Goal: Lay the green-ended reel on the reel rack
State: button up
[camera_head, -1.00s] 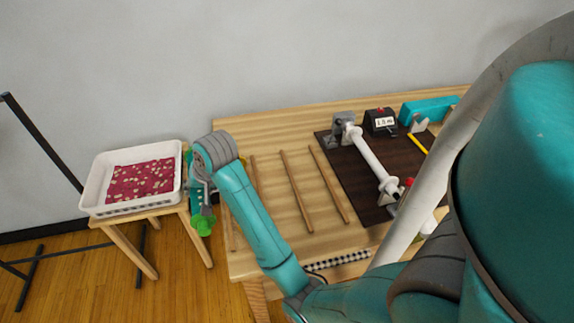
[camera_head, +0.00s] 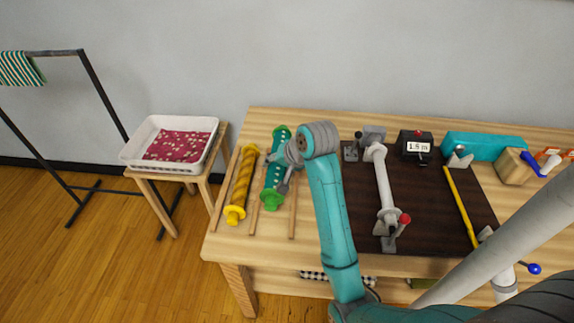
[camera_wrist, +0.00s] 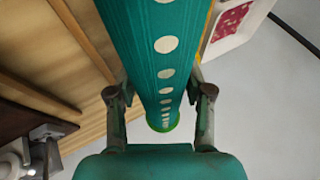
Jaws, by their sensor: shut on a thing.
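The green-ended reel (camera_head: 274,172), wound with teal white-dotted cloth, is at the left part of the table in the head view. My gripper (camera_head: 290,155) is shut on its middle. In the wrist view the reel (camera_wrist: 162,62) runs between the two fingers of my gripper (camera_wrist: 160,95). The reel rack is a set of parallel wooden rails (camera_head: 294,207) on the table's left side. The reel is lined up along the rails, over the rack; I cannot tell whether it touches them. A yellow reel (camera_head: 241,185) lies on the rack just to its left.
A white tray (camera_head: 133,151) with dark red patterned cloth (camera_head: 178,146) stands on a wooden stool left of the table. A dark board (camera_head: 345,220) with a winding device (camera_head: 383,180) and a counter box (camera_head: 414,143) is right of the rack. A black rail stand (camera_head: 98,95) is far left.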

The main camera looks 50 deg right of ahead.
jog(key=shift+f, duration=3.95)
jog(key=o, duration=1.4)
jog(key=v, duration=1.2)
